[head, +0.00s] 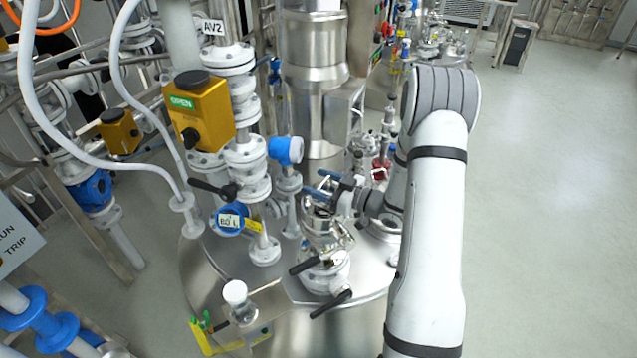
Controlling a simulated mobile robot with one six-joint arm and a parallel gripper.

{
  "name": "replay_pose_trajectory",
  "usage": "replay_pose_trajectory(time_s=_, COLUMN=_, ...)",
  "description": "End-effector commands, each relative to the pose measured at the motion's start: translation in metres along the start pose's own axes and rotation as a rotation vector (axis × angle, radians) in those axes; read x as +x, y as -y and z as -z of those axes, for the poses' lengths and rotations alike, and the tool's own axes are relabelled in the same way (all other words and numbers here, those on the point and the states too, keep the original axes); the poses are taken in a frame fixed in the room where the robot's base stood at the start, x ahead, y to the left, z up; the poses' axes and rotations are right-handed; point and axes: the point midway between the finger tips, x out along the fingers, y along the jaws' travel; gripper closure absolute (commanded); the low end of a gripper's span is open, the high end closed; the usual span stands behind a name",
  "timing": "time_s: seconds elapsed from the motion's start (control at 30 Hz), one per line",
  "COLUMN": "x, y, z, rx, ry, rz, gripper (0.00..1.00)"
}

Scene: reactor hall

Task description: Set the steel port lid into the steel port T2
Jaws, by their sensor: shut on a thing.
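My gripper (324,188) is small in the head view, at the end of my arm over the vessel top. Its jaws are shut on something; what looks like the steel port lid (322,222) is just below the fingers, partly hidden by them. A steel port (325,276) with black-handled clamps stands directly below, on the vessel's front. It may be port T2, but I see no readable label on it. Lid and port overlap in this view, so I cannot tell whether they touch.
The steel vessel top (205,285) carries several fittings. A yellow actuator marked OPEN (199,110) on a valve column and a blue-headed instrument (286,150) stand left of my gripper. A white-capped fitting (236,293) is at front left. Open floor (550,200) lies to the right.

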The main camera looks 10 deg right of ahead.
Motion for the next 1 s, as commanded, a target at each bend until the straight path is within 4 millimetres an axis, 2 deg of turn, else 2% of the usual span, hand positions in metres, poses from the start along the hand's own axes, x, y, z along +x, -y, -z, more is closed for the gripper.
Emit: replay_pose_trajectory(time_s=1.0, x=0.0, y=0.001, z=-0.031, rx=-0.001, ry=-0.001, rz=0.002, gripper=0.69)
